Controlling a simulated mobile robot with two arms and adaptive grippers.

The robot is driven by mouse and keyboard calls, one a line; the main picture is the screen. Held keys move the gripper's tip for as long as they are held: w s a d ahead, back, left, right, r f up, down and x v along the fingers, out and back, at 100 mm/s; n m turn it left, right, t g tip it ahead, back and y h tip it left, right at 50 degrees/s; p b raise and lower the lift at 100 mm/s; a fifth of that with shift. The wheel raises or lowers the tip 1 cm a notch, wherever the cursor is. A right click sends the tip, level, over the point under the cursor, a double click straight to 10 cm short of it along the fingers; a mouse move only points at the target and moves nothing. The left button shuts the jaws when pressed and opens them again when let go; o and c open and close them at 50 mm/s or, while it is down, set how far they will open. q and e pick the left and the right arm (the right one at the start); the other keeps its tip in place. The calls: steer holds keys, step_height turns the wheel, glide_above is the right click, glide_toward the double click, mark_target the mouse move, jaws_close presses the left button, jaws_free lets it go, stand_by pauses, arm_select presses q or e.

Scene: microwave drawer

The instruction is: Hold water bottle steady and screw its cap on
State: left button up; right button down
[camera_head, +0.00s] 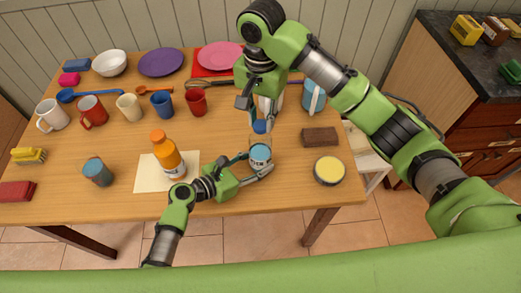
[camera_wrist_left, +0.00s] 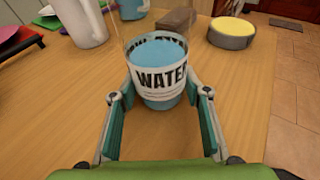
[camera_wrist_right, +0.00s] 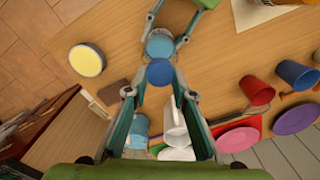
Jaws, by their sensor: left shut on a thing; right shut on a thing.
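The water bottle (camera_head: 260,154) is a clear bottle with blue water and a white WATER label, upright over the table's front part. The label shows large in the left wrist view (camera_wrist_left: 160,82). My left gripper (camera_head: 254,168) is shut on the bottle low on its sides, one finger on each side. The blue cap (camera_head: 260,127) is right above the bottle's clear top, and I cannot tell whether they touch. My right gripper (camera_head: 258,115) comes from above and is shut on the cap, also seen in the right wrist view (camera_wrist_right: 160,73).
A brown block (camera_head: 320,137) and a yellow-topped round tin (camera_head: 329,170) are to the right. An orange bottle (camera_head: 167,154) stands on a cream sheet (camera_head: 150,181) to the left. A white pitcher (camera_wrist_right: 178,130) is close behind. Several cups and plates line the back.

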steer(key=shift+a, duration=0.1)
steer(key=c, duration=1.8)
jaws_free()
steer(key=shift+r, duration=0.1)
steer(key=shift+r, duration=2.45)
